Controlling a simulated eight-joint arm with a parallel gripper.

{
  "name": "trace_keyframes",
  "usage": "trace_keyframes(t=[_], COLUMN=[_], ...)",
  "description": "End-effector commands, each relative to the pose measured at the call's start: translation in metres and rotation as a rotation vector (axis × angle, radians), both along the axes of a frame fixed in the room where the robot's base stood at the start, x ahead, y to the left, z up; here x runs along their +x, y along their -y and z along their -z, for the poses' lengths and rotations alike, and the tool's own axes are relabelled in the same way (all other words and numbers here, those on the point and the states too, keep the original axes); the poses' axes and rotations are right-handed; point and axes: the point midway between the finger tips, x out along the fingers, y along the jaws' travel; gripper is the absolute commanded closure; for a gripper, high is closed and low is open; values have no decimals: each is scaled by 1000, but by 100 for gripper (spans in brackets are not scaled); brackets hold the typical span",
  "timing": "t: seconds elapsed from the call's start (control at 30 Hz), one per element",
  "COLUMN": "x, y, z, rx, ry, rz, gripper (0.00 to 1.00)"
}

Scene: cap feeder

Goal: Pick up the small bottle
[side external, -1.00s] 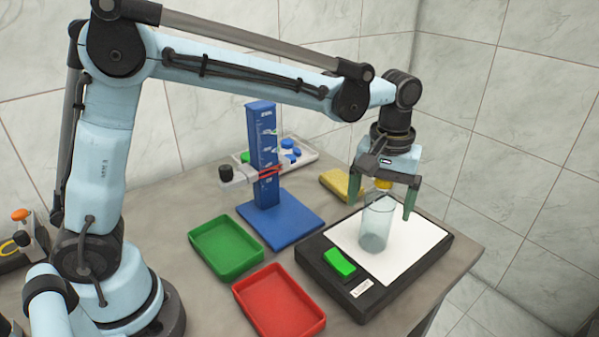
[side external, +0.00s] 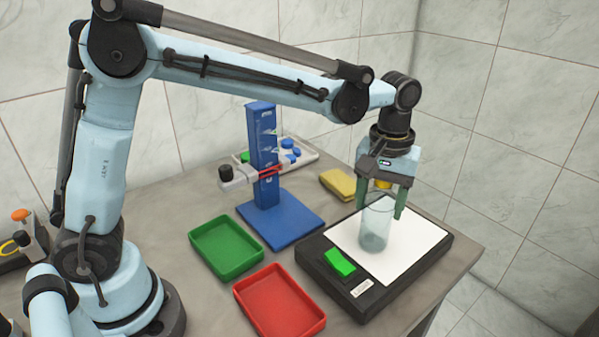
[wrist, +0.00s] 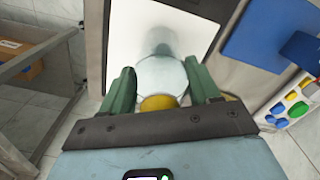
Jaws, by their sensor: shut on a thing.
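The small bottle (side external: 376,228) is clear and stands upright on the white top of a black scale (side external: 345,232). It also shows in the wrist view (wrist: 160,75), between the fingers. Something yellow (side external: 383,184) sits at its top, just under the gripper body; it shows in the wrist view (wrist: 158,102) as well. My gripper (side external: 380,212) points down over the bottle, with its green fingers shut on the bottle's sides. In the wrist view the fingers (wrist: 160,88) press in from left and right. The bottle's base appears to rest on the scale.
A green tray (side external: 227,271) and a red tray (side external: 262,318) lie left of the scale. A blue stand (side external: 264,150) with a clamp rises behind them. A yellow block (side external: 338,187) lies behind the scale. A white tray (side external: 310,153) holds several coloured caps at the back.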

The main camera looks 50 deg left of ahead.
Motion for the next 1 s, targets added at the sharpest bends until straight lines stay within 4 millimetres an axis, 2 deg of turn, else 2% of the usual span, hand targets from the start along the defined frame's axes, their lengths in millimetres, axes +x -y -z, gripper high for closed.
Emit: trace_keyframes(t=[0.27,0.43,0.7,1.0], x=[0,0,-48,-79], y=[0,0,45,74], z=[-16,-43,-79,-105], rx=[0,-1,-1,-1], ry=[-1,0,0,0], rz=[0,0,7,3], gripper=[86,86,86,86])
